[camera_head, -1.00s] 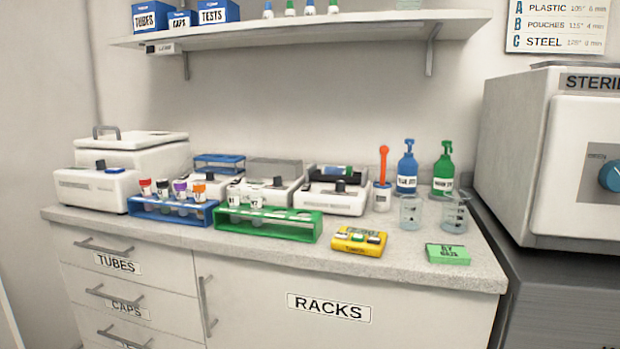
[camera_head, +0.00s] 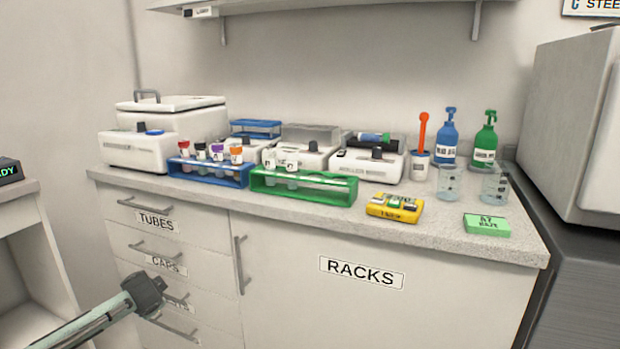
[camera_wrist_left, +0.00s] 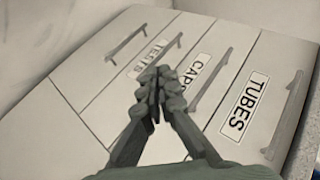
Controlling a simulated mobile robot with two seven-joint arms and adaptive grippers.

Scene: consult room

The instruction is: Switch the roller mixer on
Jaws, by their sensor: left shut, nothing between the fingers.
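The roller mixer (camera_head: 352,167) is a white box on the counter, right of the other white devices. My left gripper (camera_head: 158,293) is low at the left in the head view, in front of the drawers and well below and left of the mixer. In the left wrist view its fingers (camera_wrist_left: 156,78) are shut and empty, pointing at the drawer fronts. My right gripper is not in view.
A green rack (camera_head: 305,187) and a blue rack (camera_head: 208,173) with capped tubes stand along the counter front. A yellow block (camera_head: 394,208), a green block (camera_head: 487,225), beakers (camera_head: 449,182) and pump bottles (camera_head: 485,142) stand to the right. A shelf (camera_head: 330,4) overhangs the back.

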